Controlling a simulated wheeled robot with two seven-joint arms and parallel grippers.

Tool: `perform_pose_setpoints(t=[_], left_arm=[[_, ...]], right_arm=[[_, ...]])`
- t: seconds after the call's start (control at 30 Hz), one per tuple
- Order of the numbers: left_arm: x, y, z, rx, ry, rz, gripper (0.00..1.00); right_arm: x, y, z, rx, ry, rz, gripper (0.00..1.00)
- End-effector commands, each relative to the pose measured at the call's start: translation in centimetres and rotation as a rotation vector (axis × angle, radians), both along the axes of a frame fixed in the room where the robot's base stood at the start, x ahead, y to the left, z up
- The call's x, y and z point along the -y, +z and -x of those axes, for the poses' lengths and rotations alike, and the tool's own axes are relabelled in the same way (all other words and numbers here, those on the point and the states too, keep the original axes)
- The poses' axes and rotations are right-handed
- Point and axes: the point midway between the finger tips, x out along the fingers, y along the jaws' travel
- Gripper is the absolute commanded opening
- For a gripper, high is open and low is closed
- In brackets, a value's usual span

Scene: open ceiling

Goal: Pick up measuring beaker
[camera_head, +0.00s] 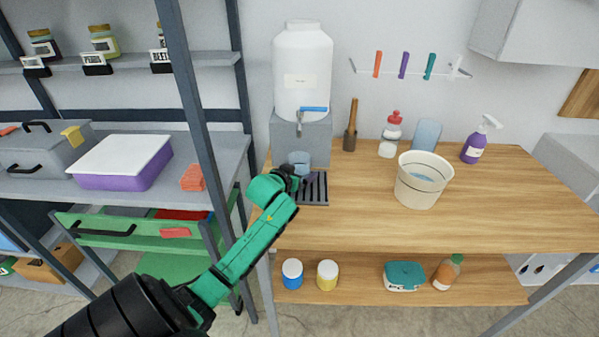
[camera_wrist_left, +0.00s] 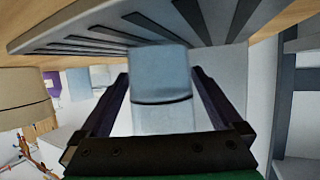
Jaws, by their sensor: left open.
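The measuring beaker (camera_head: 299,159), a small pale-blue see-through cup, stands at the drip tray under the dispenser's tap; its lower part is hidden by my gripper. My left gripper (camera_head: 301,178) is open at the beaker, in front of it. In the left wrist view, which looks upside down, the beaker (camera_wrist_left: 160,75) shows between the two dark fingers (camera_wrist_left: 161,88), with a dark line across it. I cannot tell whether either finger touches it. My right gripper is in neither view.
A white water dispenser (camera_head: 302,75) stands behind, its blue-handled tap (camera_head: 314,109) above the beaker. The slotted drip tray (camera_head: 314,189) lies below. A cream bucket (camera_head: 422,182) stands to the right. A dark shelf post (camera_head: 190,105) is close on the left.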

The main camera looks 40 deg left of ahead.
Motion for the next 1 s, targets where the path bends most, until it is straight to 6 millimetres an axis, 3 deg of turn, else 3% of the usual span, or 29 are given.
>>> perform_pose_setpoints(t=[0.07, 0.17, 0.3, 0.33, 0.67, 1.0], left_arm=[[0.0, 0.0, 0.0, 0.0, 0.0, 0.0, 1.0], [0.0, 0.0, 0.0, 0.0, 0.0, 0.0, 0.66], [0.0, 0.1, 0.0, 0.001, 0.0, 0.0, 0.12], [0.0, 0.1, 0.0, 0.001, 0.0, 0.0, 0.08], [0.0, 0.3, 0.0, 0.001, 0.0, 0.001, 0.08], [0.0, 2.8, 0.0, 0.004, 0.0, -0.001, 0.08]], right_arm=[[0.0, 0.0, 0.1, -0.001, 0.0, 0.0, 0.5], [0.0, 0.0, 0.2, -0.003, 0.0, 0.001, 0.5], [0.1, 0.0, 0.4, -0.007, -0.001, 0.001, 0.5], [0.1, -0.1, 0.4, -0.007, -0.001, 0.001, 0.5], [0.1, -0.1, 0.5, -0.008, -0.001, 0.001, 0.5], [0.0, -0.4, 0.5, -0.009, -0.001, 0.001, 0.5]])
